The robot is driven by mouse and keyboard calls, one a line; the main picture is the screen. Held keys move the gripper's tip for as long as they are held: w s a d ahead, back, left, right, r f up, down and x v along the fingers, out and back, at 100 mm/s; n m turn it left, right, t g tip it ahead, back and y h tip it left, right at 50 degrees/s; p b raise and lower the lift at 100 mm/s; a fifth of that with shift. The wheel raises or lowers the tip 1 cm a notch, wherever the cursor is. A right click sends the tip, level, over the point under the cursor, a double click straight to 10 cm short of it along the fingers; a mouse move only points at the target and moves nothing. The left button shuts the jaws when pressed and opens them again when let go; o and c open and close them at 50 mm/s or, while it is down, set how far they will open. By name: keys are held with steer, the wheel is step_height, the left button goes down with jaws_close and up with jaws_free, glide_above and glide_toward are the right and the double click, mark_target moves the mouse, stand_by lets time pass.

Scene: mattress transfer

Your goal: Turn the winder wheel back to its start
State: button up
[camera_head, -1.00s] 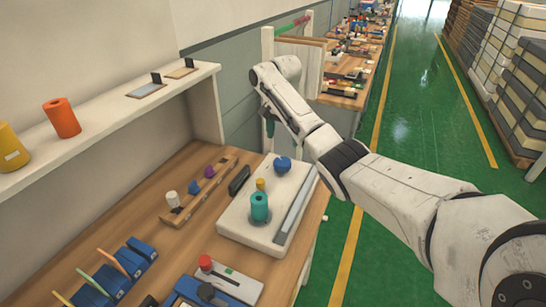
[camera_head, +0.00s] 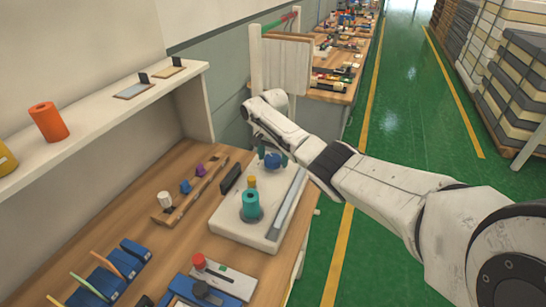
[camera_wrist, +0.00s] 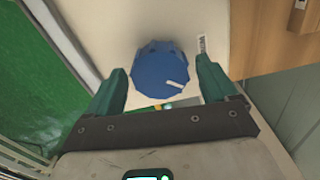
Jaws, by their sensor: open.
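The winder wheel, a blue faceted knob (camera_head: 272,162) with a white pointer line, sits at the far end of a white winder base (camera_head: 228,222). It also shows in the wrist view (camera_wrist: 155,72), where its pointer aims right and slightly down. My gripper (camera_head: 270,156) is at the wheel. In the wrist view my gripper (camera_wrist: 161,70) is open, with one green finger on each side of the wheel. A gap shows between each finger and the wheel, so the wheel is not gripped. A teal spool (camera_head: 251,205) and a small yellow piece (camera_head: 252,182) stand on the base.
A wooden rack (camera_head: 180,208) with small coloured pieces and a dark block (camera_head: 230,178) lie left of the base. Blue holders (camera_head: 105,275) and a red-knobbed device (camera_head: 225,280) are nearer. A shelf (camera_head: 95,115) runs along the wall. Green floor lies right.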

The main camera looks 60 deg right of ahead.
steer(key=c, duration=1.1)
steer(key=shift+o, duration=0.2)
steer(key=shift+n, duration=0.3)
